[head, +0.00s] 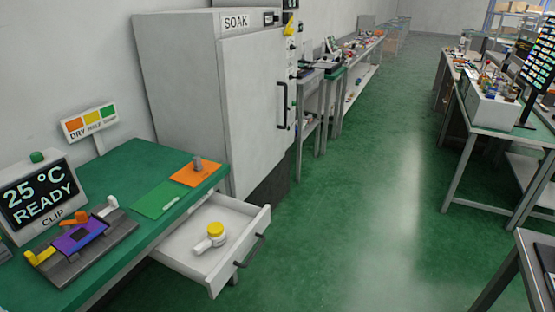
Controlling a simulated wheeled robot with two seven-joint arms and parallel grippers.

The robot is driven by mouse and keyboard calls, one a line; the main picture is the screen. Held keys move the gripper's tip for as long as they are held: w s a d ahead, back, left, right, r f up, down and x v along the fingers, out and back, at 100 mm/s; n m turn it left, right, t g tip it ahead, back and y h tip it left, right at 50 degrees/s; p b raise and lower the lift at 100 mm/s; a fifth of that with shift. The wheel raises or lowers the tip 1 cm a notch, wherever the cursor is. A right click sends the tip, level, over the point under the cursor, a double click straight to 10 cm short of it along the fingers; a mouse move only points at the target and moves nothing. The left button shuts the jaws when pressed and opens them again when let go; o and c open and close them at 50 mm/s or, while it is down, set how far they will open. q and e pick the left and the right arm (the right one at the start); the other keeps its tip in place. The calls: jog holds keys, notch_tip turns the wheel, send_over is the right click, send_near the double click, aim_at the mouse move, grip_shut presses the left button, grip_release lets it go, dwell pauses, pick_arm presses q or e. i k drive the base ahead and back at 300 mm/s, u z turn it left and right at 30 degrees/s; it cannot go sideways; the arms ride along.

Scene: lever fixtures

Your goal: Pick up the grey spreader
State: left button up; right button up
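A small grey upright piece (198,164), which looks like the grey spreader, stands on an orange mat (183,178) at the right end of the green bench top (140,158). It is small in view, so its exact shape is hard to tell. Nothing is touching it from above. Neither of my grippers shows in the head view.
An open drawer (258,226) juts out below the bench, holding a white piece with a yellow cap (214,234). A dark fixture (122,224) with a purple plate and yellow and orange levers is left. The SOAK cabinet (240,110) stands behind.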

aim_at(197, 158)
jog(key=z, duration=0.95)
jog(key=i, duration=1.5)
jog(key=u, duration=2.6)
